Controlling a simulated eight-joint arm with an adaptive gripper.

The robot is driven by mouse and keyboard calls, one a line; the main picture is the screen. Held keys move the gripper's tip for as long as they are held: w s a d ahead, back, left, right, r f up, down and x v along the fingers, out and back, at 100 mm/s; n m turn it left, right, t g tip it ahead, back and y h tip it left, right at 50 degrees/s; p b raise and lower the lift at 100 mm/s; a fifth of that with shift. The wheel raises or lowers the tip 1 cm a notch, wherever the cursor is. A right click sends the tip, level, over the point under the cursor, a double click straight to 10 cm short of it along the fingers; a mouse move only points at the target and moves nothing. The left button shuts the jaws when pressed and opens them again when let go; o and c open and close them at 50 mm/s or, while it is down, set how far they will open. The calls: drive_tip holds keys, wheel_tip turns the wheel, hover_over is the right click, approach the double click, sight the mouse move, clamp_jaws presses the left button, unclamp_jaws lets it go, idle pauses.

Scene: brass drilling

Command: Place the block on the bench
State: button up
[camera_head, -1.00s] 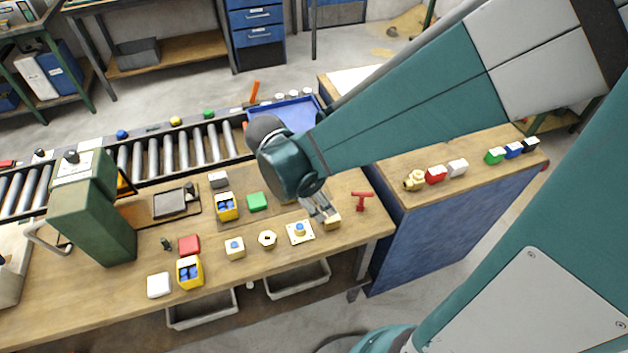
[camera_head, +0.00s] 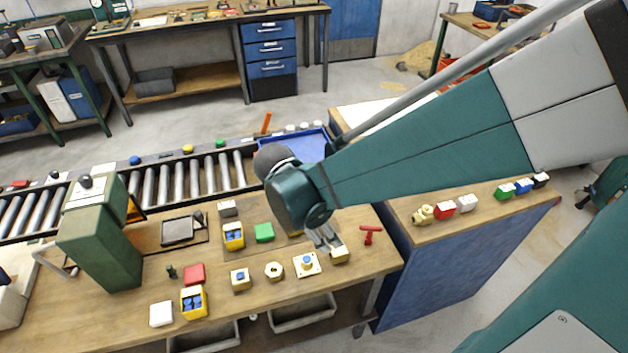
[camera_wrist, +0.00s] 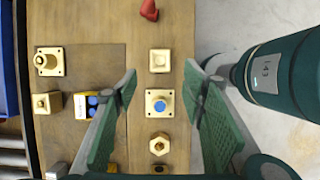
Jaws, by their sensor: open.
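A small square brass block (camera_head: 340,256) appears to rest on the wooden bench (camera_head: 372,262) near its right front. It also shows in the wrist view (camera_wrist: 160,61), centred in the gap between the fingers. My gripper (camera_head: 327,243) is just above and beside this block in the head view. In the wrist view my gripper (camera_wrist: 160,76) has its two green-padded fingers wide apart, with nothing held between them. I cannot tell how much height separates the fingertips from the block.
A brass plate with a blue centre (camera_wrist: 159,102) and a hex nut (camera_wrist: 159,144) line up beside the block. A red T-shaped piece (camera_head: 370,234) is to its right.

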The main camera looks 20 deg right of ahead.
drive_tip(key=s+d+r+m+t+y, duration=0.1)
drive_tip(key=s+r+m+t+y, duration=0.1)
drive_tip(key=r+m, duration=0.5)
drive_tip(key=s+d+r+m+t+y, duration=0.1)
drive_tip(key=s+r+m+t+y, duration=0.1)
drive_tip(key=r+m+t, duration=0.3)
wheel_tip(320, 180, up, 3)
drive_tip(key=m, duration=0.5)
drive_tip(key=shift+s+d+r+m, duration=0.15)
drive_tip(key=shift+s+d+m, duration=0.15)
drive_tip(key=shift+s+m, duration=0.1)
